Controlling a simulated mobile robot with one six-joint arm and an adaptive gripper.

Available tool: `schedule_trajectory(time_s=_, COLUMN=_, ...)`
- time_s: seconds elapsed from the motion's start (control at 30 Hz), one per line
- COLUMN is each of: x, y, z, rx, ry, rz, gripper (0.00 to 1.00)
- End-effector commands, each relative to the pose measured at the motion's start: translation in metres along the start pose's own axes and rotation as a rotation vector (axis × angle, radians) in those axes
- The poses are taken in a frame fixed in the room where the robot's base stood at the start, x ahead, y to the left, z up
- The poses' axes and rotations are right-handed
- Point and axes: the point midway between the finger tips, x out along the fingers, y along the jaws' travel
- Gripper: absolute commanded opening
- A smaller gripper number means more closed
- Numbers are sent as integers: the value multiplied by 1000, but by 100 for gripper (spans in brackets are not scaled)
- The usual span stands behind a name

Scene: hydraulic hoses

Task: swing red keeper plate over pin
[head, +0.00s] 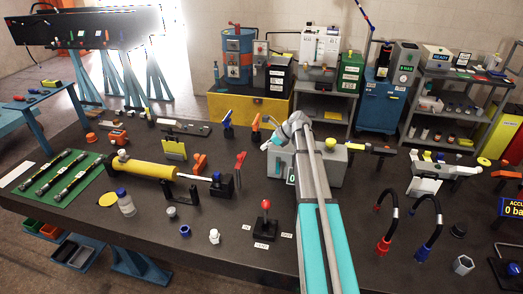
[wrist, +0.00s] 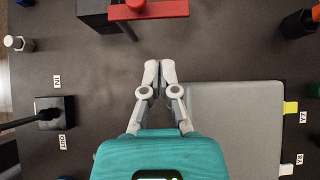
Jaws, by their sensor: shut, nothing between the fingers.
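The red keeper plate (wrist: 160,10) shows at the top edge of the wrist view, beside a black block (wrist: 98,14), with a round red boss on it. In the head view the red plate (head: 240,162) stands out at the rod end of the yellow cylinder (head: 147,168), beside a blue-topped pin (head: 216,176) in a black bracket. The pin is not clear in the wrist view. My gripper (wrist: 160,68) is shut and empty, below and apart from the plate in the wrist view.
A lever box (wrist: 48,113) with IN and OUT labels lies left of my gripper. A grey box (wrist: 235,120) is close on the right. A white fitting (wrist: 18,43) stands at far left. Bare dark bench lies between my gripper and the plate.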

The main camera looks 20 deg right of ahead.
Motion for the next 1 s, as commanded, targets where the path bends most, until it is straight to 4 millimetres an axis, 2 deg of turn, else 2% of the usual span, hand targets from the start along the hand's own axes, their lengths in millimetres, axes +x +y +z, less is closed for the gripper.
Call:
schedule_trajectory(time_s=0.7, x=72, y=0, z=-2, rx=-1, ry=0, rz=1, gripper=0)
schedule_trajectory(time_s=1.0, x=91, y=0, z=-1, rx=-1, ry=0, rz=0, gripper=0)
